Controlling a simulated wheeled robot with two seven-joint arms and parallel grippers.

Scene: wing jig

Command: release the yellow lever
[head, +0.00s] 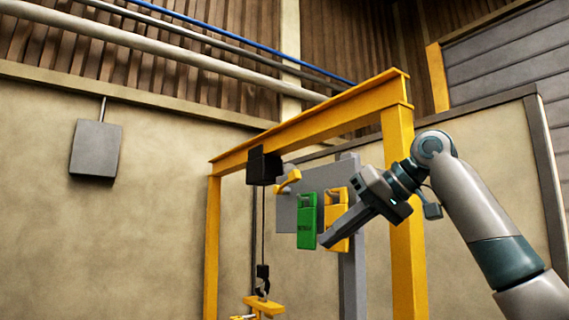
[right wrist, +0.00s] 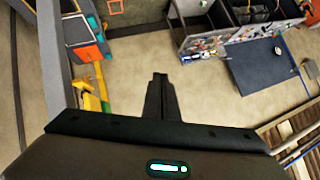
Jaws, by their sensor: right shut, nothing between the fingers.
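A grey panel (head: 286,214) stands inside the yellow gantry frame. A bent yellow lever (head: 288,181) sticks out at its upper left. A green box-like tag (head: 306,222) and a yellow one (head: 337,212) hang side by side on the panel, to the right of the lever. My right gripper (head: 328,240) is shut and empty. Its fingers cover part of the yellow tag in the head view, and I cannot tell whether they touch it. In the right wrist view the closed fingertips (right wrist: 160,77) stand over open floor. My left gripper is not in view.
A yellow gantry beam (head: 310,125) and post (head: 402,210) stand close to my right arm. A black hoist (head: 264,166) hangs from the beam, with a hook (head: 263,280) below. Bins of parts (right wrist: 215,40) and a dark mat (right wrist: 262,68) show in the wrist view.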

